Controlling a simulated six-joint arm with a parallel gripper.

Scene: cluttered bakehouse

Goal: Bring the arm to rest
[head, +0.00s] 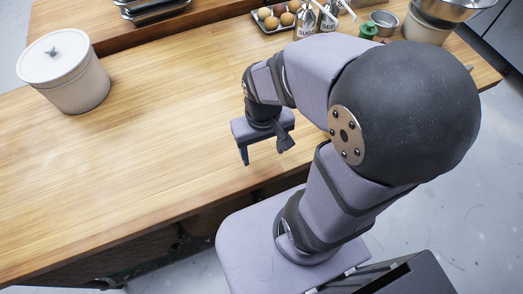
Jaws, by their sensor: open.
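My gripper (265,146) hangs at the end of my bent arm, above the front part of the wooden worktop (150,140). It points downward and is open, with nothing seen between its fingers. One finger shows clearly at its left; the right side is partly covered by a dark part of the gripper. My large dark elbow joint hides the right front part of the worktop.
A lidded cream crock (72,85) stands at the left. At the back are a tray of eggs (276,17), labelled jars (306,24), a green-topped item (368,31), a small metal bowl (384,20) and a larger bowl (445,8). The middle worktop is clear.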

